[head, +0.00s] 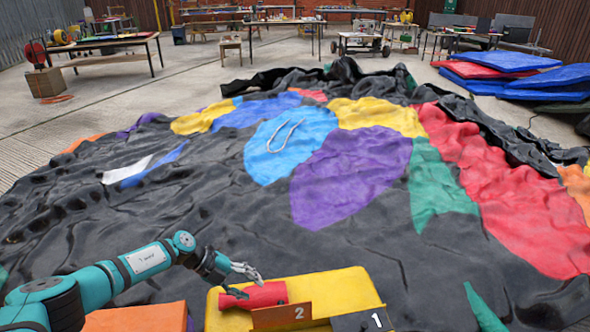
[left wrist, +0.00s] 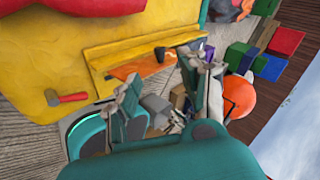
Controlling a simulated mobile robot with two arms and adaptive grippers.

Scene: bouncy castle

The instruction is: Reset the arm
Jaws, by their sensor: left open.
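My left gripper (head: 246,282) reaches in from the lower left on a teal arm in the head view. It is open, with its fingers over or just beside a red roll (head: 262,296); whether they touch it I cannot tell. In the left wrist view the two fingers (left wrist: 165,78) are spread apart with nothing gripped between them. The red roll lies on a yellow block (head: 330,290), and a red shape (left wrist: 80,8) at the top of the wrist view may be the same roll. My right gripper is not in view.
An orange sign marked 2 (head: 282,314) and a dark sign marked 1 (head: 364,321) stand at the yellow block's front. A crumpled multicoloured sheet (head: 345,180) covers the floor ahead. Stacked mats (head: 500,64) lie at the back right; worktables (head: 105,42) stand behind.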

